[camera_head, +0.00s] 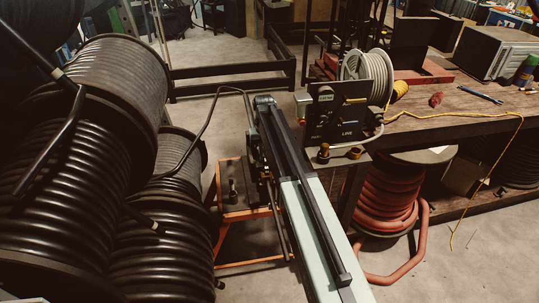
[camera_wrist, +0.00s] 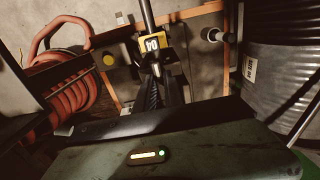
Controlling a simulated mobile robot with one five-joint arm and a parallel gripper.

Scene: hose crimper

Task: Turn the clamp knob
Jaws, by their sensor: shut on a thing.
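In the wrist view, my gripper (camera_wrist: 156,72) is shut, with its dark ribbed fingers reaching a yellow-and-black block (camera_wrist: 152,43) marked with digits. A black bar rises from this block. The fingers appear closed on a small dark part at the block, which looks like the clamp knob; the fingers hide most of it, so its shape and angle cannot be told. In the head view, my arm reaches forward beside an orange-framed stand (camera_head: 228,213), and my fingertips are hidden behind the arm. A second dark round knob (camera_wrist: 212,34) on a pale stem sits apart, to the right.
Large black hose reels (camera_head: 70,150) stand close on the left. A workbench (camera_head: 455,100) on the right carries a black panel (camera_head: 335,112) and a pale cable spool (camera_head: 370,75). A red hose coil (camera_head: 385,195) sits below it. A black hose arcs above the stand.

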